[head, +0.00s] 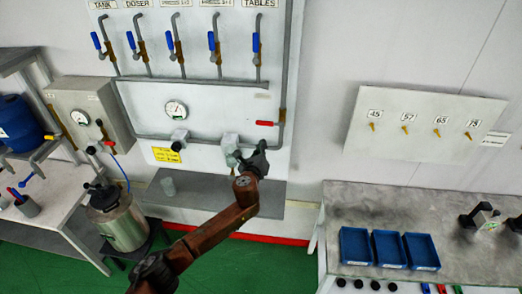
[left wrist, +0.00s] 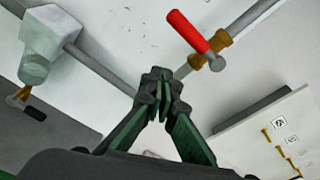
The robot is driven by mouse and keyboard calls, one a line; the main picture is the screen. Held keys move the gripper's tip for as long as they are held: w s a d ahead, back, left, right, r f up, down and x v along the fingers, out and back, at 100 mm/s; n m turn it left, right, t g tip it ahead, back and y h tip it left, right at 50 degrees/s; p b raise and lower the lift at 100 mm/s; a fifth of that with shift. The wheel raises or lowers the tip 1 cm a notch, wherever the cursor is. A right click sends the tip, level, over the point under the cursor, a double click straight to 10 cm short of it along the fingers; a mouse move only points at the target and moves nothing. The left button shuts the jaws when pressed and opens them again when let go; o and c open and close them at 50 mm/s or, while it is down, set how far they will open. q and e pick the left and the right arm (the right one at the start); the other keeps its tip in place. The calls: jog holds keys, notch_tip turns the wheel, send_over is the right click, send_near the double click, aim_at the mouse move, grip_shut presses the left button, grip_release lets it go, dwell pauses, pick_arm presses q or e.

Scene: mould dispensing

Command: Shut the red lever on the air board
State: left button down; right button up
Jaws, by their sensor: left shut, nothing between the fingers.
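The red lever (head: 266,123) sits on a brass valve on the pipe at the lower right of the white air board (head: 225,115). It points left, across the upright pipe. It also shows in the left wrist view (left wrist: 188,32), ahead of the fingertips and apart from them. My left gripper (head: 246,156) is below the red lever and a little to its left, in front of the board. Its fingers (left wrist: 160,85) are shut with nothing between them. My right gripper is in neither view.
Several blue levers (head: 212,42) line the board's top. A gauge (head: 175,109) and a grey regulator (head: 180,137) are left of my gripper. A grey shelf (head: 215,193) lies below.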

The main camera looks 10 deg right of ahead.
pick_arm(q)
jog(key=shift+v, duration=1.8)
jog(key=shift+f, duration=0.1)
